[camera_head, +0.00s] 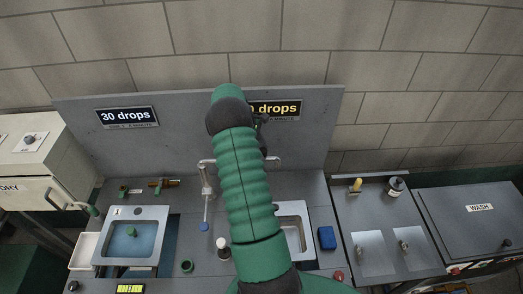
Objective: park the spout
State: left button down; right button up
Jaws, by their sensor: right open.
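A pale metal tap (206,178) stands on the grey counter between two basins. A pale horizontal pipe, likely its spout (273,160), shows right of my arm; its middle is hidden behind the arm. The left basin (104,253) holds blue water and a small green object. The right basin (302,209) is partly covered by my arm. My green right arm rises through the middle. My right gripper (264,131) shows only as dark parts behind it, open; contact with the spout cannot be told. My left gripper is out of view.
A grey back panel carries a "30 drops" sign (127,116) and a partly covered second sign (276,109). A white-capped bottle (223,248) and a dark green cup (187,266) stand between the basins. A blue sponge (327,237) lies at right.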

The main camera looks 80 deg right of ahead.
jog(key=shift+r, duration=0.25)
jog(key=b+v, duration=0.2)
jog(key=v, duration=1.4)
jog(key=shift+w+d+b, duration=0.15)
jog(key=shift+d+b, duration=0.05)
jog(key=shift+b, duration=0.1)
jog(key=shift+a+r, duration=0.1)
